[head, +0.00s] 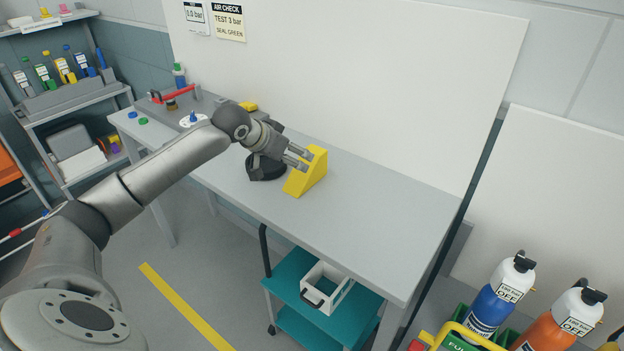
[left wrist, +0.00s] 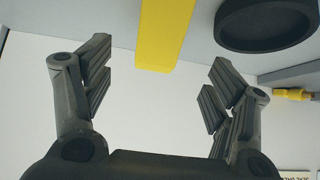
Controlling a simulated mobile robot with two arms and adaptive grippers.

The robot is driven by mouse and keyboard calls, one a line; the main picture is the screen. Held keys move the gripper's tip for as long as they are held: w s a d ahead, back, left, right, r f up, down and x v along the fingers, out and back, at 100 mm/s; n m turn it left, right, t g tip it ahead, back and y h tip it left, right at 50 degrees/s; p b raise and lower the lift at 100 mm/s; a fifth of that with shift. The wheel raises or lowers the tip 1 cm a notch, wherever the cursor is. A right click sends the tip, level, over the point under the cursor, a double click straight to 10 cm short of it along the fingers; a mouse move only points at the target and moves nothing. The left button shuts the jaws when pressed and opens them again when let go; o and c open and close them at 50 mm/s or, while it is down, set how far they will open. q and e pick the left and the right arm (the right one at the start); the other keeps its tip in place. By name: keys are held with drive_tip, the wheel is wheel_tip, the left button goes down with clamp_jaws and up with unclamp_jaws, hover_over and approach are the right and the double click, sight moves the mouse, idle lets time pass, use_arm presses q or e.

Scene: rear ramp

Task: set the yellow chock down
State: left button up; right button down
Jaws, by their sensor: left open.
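The yellow chock (head: 311,175), a wedge, rests on the grey bench top (head: 375,205). It also shows at the top of the left wrist view (left wrist: 163,30). My left gripper (head: 303,158) is beside the chock's upper left side in the head view. Its fingers are spread, and in the left wrist view the open gripper (left wrist: 158,78) has nothing between its pads; the chock lies beyond the fingertips. The gripper hides a little of the chock. My right gripper is in neither view.
A black round dish (head: 265,172) stands just left of the chock, partly under my gripper; it also shows in the left wrist view (left wrist: 265,25). A small yellow object (head: 248,106) lies behind. A teal cart (head: 290,270) stands below the bench. The bench's right part is clear.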

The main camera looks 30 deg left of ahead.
sight(306, 161)
use_arm(q)
drive_tip(key=p+x, duration=0.1)
drive_tip(key=x, duration=0.9)
drive_tip(key=shift+w+d+f, duration=0.1)
drive_tip(key=shift+w+f, duration=0.15)
drive_tip(key=shift+w, duration=0.05)
drive_tip(key=shift+c, duration=0.2)
drive_tip(key=c, duration=1.4)
drive_tip(key=shift+r, duration=0.15)
drive_tip(key=shift+c, duration=1.2)
